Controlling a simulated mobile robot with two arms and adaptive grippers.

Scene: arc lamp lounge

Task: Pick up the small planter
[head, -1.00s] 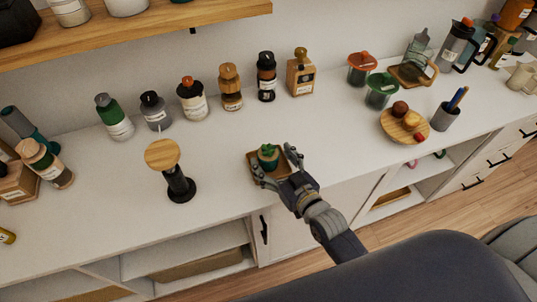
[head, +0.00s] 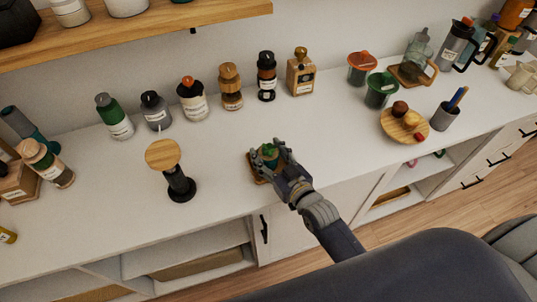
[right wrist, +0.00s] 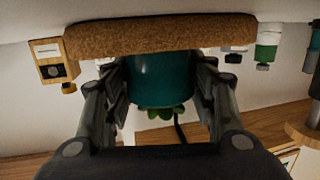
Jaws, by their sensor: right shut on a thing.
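The small planter (head: 270,153) is a dark teal pot with a green plant, at the front middle of the white counter in the head view. In the right wrist view the teal pot (right wrist: 162,80) sits between the two fingers, against a brown cork-like tray (right wrist: 160,36). My right gripper (head: 272,161) is shut on the planter, one finger on each side. The tray's edge (head: 254,164) shows beside it in the head view; I cannot tell whether the pot is clear of it. My left gripper is not in view.
A black stand with a round wooden top (head: 163,154) is to the left. Several bottles and grinders line the back of the counter. A wooden plate (head: 392,127) with small items is to the right. The counter around the planter is clear.

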